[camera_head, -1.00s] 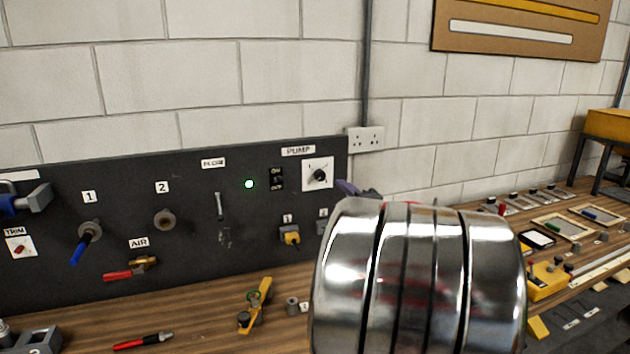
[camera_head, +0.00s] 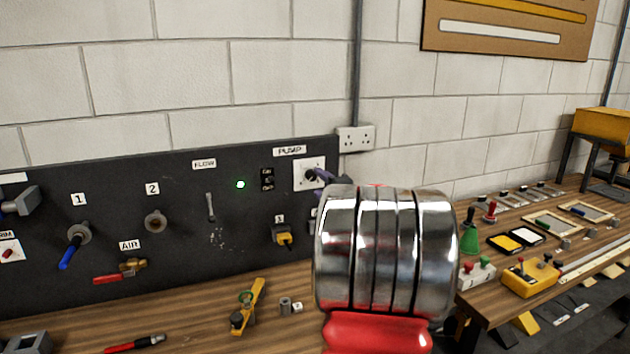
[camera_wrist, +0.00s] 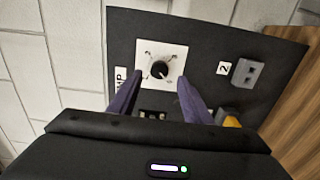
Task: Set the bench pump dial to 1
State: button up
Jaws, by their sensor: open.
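The pump dial is a round black knob (camera_wrist: 159,69) on a white square plate (camera_wrist: 161,57) with small marks around it. In the head view the plate (camera_head: 301,175) sits under the PUMP label on the dark panel, with the knob partly covered by my gripper. In the wrist view my gripper (camera_wrist: 154,87) is open, with its two purple fingers on either side of the knob's lower part. I cannot tell whether they touch it. The dial's setting is too small to read for sure.
The dark panel (camera_head: 120,220) also carries a green light (camera_head: 240,184), black switches (camera_head: 267,179), a flow lever (camera_head: 210,207) and a yellow plug (camera_head: 284,237). A grey socket (camera_wrist: 246,73) marked 2 is near the dial. Tools lie on the wooden bench (camera_head: 190,318) below.

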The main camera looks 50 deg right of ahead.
aim_at(313, 177)
jog(key=shift+x, duration=2.4)
jog(key=shift+a, duration=0.1)
jog(key=shift+c, duration=0.3)
jog(key=c, duration=1)
